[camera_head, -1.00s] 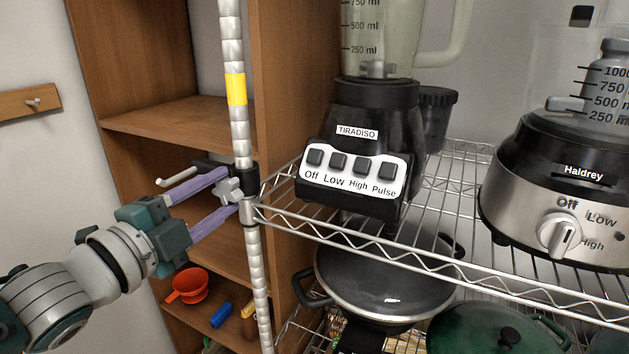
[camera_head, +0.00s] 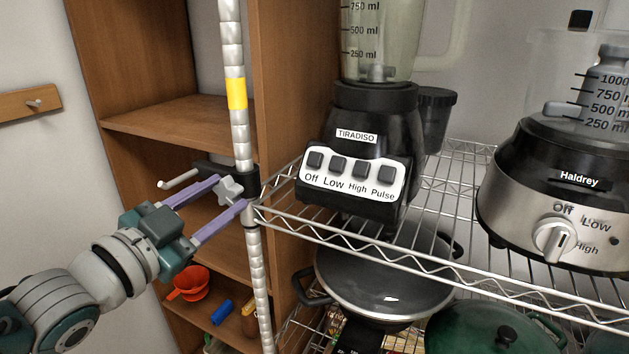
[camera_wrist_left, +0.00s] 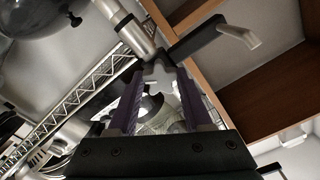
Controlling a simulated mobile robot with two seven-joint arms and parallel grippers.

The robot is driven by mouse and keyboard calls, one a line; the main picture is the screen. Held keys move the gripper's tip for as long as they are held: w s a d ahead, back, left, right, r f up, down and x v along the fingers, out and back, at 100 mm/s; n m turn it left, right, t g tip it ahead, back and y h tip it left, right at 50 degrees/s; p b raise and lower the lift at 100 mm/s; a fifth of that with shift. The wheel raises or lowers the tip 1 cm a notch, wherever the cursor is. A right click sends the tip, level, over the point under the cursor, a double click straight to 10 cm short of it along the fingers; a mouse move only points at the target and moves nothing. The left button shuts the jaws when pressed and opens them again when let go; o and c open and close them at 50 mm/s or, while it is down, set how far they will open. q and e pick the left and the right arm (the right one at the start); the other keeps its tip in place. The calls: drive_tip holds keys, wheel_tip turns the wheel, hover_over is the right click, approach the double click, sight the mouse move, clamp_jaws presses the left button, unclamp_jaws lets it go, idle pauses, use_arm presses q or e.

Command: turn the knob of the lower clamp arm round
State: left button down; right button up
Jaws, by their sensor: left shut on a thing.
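The lower clamp arm (camera_head: 206,168) is a black bar with a pale peg at its left end, fixed to the silver post (camera_head: 256,245) just above the wire shelf's corner. Its knob (camera_head: 229,190) is a light grey star shape facing my left arm. My left gripper (camera_head: 232,192) has its purple fingers on either side of the knob and is shut on it. In the left wrist view the knob (camera_wrist_left: 158,75) sits between the two fingertips, with the clamp arm (camera_wrist_left: 200,38) reaching to the upper right. My right gripper is out of view.
The wire shelf (camera_head: 400,260) beside the post holds a black blender (camera_head: 370,130) and a food processor (camera_head: 565,200). A pan (camera_head: 385,285) stands below.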

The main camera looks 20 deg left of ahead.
use_arm(q)
drive_tip(key=shift+n, duration=0.3)
drive_tip(key=shift+c, duration=1.6)
unclamp_jaws()
drive_tip(key=s, duration=1)
drive_tip(key=shift+a+b, duration=0.35)
drive_tip(key=shift+b, duration=0.05)
drive_tip(key=shift+w, duration=0.1)
